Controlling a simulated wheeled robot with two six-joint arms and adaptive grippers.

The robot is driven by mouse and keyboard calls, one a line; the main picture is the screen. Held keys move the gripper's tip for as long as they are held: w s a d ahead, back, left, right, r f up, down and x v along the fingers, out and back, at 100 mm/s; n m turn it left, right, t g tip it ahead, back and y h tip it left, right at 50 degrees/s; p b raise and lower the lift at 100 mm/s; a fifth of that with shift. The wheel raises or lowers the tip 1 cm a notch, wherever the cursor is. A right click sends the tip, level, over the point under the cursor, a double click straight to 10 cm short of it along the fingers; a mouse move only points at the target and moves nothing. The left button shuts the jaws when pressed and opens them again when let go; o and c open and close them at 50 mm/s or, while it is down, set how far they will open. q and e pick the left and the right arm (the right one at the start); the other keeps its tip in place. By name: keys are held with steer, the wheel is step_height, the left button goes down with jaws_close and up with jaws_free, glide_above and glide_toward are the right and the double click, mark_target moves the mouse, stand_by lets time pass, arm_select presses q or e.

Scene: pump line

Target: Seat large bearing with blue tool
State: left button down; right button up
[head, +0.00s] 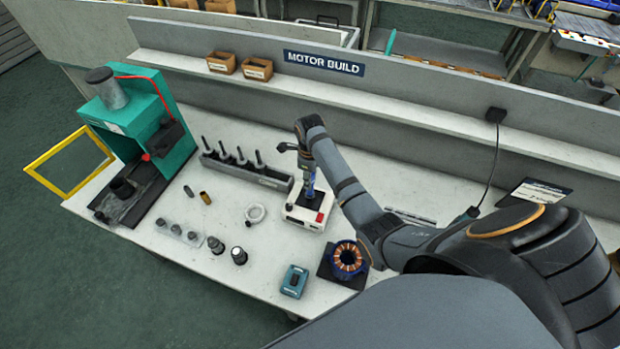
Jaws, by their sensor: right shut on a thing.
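My right gripper (306,167) is over the white box-shaped device (299,214) in the middle of the bench. It is shut on a narrow blue tool (310,185), which points down at the device's dark top. The fingers and the tool's lower end are small and partly hidden, so I cannot tell whether the tool touches anything. A pale ring (256,214) lies flat on the bench to the left of the device. I cannot tell for sure which part is the large bearing. My left gripper is not in view.
A green press (176,140) with a yellow-framed guard (45,160) stands at the left. A grey rack (264,179) of upright tools is behind the ring. A copper-wound stator (347,259) and a teal box (294,281) are in front. Several small cylinders stand at the front left.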

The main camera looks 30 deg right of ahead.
steer(key=shift+r, duration=1.9)
steer(key=shift+s, duration=0.1)
